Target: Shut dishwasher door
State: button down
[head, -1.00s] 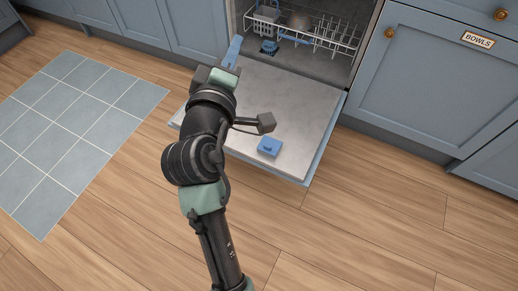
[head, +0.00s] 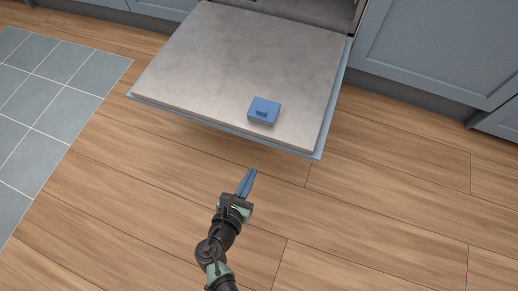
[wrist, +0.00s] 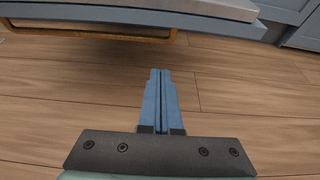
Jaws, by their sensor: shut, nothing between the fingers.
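The dishwasher door (head: 225,65) is folded down flat in the head view, with its grey inner face up and a blue latch block (head: 264,111) near its outer edge. In the wrist view the door's edge (wrist: 190,15) crosses the top, with a wooden bar handle (wrist: 90,33) under it. My gripper (head: 252,173) is shut and empty. It is apart from the door, in front of the outer edge as seen in the head view. Its blue fingers (wrist: 161,80) point toward the door in the wrist view, lower than the door edge.
The dishwasher opening (head: 320,12) shows only in part at the top. Blue cabinets (head: 440,50) stand to the right of the door. A tiled blue-grey patch (head: 60,90) lies on the floor at left. The wooden floor (head: 390,210) in front is clear.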

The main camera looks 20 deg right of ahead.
jog(key=f+b+x, duration=0.1)
jog(key=b+x, duration=0.3)
jog(key=x, duration=0.4)
jog(key=shift+d+r, duration=0.1)
jog(key=shift+r, duration=2.35)
jog(key=shift+r, duration=0.1)
